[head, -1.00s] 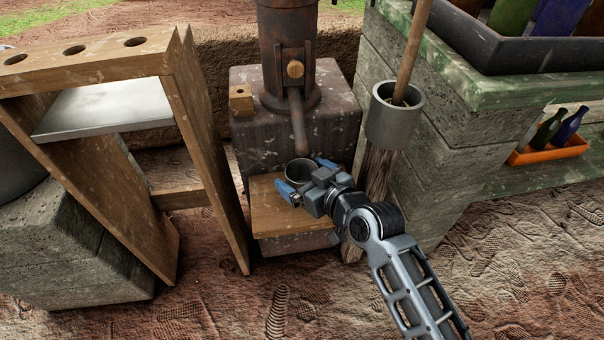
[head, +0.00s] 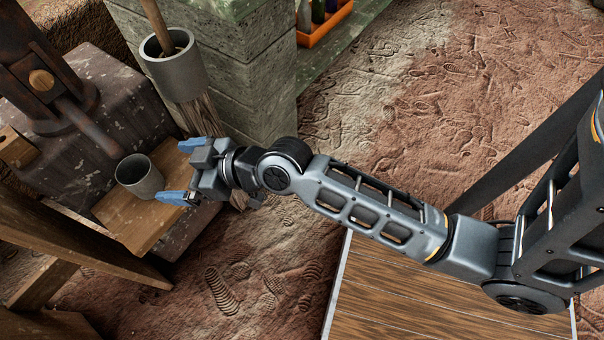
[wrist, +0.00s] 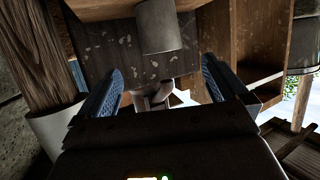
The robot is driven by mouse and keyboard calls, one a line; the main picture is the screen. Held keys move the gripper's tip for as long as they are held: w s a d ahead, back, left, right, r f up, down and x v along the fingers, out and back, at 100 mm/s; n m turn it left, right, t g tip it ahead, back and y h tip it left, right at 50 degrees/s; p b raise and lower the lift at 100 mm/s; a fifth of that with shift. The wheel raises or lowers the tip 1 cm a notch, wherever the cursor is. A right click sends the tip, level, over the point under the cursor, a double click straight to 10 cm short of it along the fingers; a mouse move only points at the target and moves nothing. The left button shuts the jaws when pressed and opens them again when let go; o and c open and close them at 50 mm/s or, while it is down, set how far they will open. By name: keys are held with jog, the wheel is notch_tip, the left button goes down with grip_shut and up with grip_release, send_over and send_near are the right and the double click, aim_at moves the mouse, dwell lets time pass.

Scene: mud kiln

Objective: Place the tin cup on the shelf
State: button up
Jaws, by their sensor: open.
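The grey tin cup (head: 139,178) stands upright on a small wooden ledge (head: 150,222) in front of the rusty press. My gripper (head: 170,171) is open and empty. Its blue fingertips are just short of the cup, on its right side in the head view. In the wrist view, which is upside down, the cup (wrist: 160,28) appears beyond my open gripper (wrist: 163,68), apart from both fingers.
The press (head: 90,105) has a spout close to the cup. Dark wooden framing (head: 75,237) is at lower left. A block wall (head: 245,85) is behind, with open dirt ground (head: 400,110) to the right.

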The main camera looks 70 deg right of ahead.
jog(key=s+f+m+h, duration=0.1)
jog(key=s+h, duration=0.1)
jog(key=s, duration=0.9)
jog(key=s+r, duration=0.5)
jog(key=s, duration=0.4)
jog(key=s+a+r+t, duration=0.1)
jog(key=s+r, duration=0.4)
jog(key=s, duration=0.4)
jog(key=shift+s+a+r+m, duration=0.15)
jog(key=shift+a+r+m, duration=0.05)
jog(key=shift+a+m, duration=0.1)
